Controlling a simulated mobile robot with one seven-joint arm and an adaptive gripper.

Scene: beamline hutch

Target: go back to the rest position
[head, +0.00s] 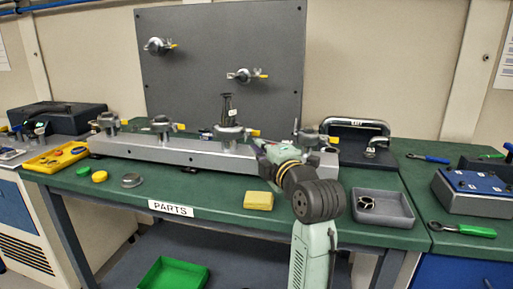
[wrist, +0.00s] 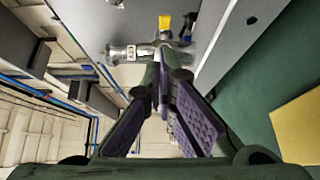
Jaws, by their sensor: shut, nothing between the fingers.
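My gripper (head: 264,150) is over the green bench in the head view, at the front of the grey rail (head: 165,152), just right of a silver valve with a yellow handle (head: 232,133). In the wrist view my gripper (wrist: 165,72) has its purple-padded fingers brought together, with nothing between them. A silver fitting with a yellow tab (wrist: 164,22) shows beyond the fingertips there. I cannot tell whether the fingertips touch anything. My arm hides part of the rail's right end.
Several valves stand along the rail. A dark panel (head: 200,70) rises behind it. A yellow block (head: 259,201), a grey tray (head: 382,222) and a yellow tray (head: 56,158) lie on the bench. A black-handled case (head: 345,142) stands behind right. The bench's front middle is mostly clear.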

